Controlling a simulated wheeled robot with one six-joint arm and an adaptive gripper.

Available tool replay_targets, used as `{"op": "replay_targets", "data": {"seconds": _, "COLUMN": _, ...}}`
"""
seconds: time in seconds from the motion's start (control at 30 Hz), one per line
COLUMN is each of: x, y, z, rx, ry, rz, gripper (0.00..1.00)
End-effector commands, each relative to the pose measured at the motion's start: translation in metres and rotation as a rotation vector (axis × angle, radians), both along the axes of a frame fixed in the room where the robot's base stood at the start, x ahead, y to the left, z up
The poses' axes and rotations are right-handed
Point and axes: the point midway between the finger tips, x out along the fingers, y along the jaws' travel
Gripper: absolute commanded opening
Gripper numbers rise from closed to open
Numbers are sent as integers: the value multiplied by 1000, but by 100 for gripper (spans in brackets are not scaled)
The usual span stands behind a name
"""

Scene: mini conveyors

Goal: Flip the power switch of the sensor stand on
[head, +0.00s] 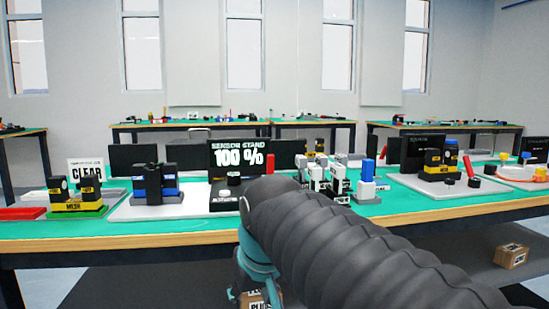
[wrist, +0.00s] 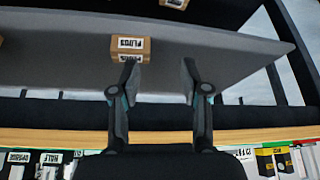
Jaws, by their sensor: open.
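The sensor stand (head: 240,150) is on the green-topped table in the middle of the head view. Its black screen reads "SENSOR STAND 100 %". A dark base with round black and white parts (head: 226,193) sits in front of the screen. I cannot make out the power switch or its position. My gripper (head: 252,292) hangs in front of and below the table edge, apart from the stand. In the wrist view my gripper (wrist: 160,82) has its two fingers spread, with nothing between them. My arm covers part of the table right of the stand.
The table's wooden front edge (head: 120,241) lies between my gripper and the stand. Black-and-yellow (head: 76,197) and black-and-blue devices (head: 154,184) stand to the left, white-and-grey blocks (head: 318,176) to the right. A labelled cardboard box (wrist: 131,50) is on the shelf (wrist: 225,45) below.

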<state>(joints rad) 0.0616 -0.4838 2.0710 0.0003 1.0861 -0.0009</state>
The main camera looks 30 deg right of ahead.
Motion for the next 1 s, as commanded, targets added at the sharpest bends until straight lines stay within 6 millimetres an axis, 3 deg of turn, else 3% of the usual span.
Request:
{"op": "replay_targets", "data": {"seconds": 0.03, "x": 21, "y": -8, "z": 32, "rx": 0, "ry": 5, "rz": -17, "gripper": 46}}
{"op": "replay_targets", "data": {"seconds": 0.2, "x": 78, "y": -32, "z": 107, "rx": 2, "ry": 22, "rz": -61, "gripper": 46}}
{"op": "replay_targets", "data": {"seconds": 0.5, "x": 168, "y": -86, "z": 209, "rx": 7, "ry": 47, "rz": -136, "gripper": 46}}
{"op": "replay_targets", "data": {"seconds": 0.7, "x": 213, "y": -125, "z": 250, "rx": 11, "ry": 63, "rz": -182, "gripper": 46}}
{"op": "replay_targets", "data": {"seconds": 1.0, "x": 241, "y": -157, "z": 271, "rx": 13, "ry": 74, "rz": -216, "gripper": 46}}
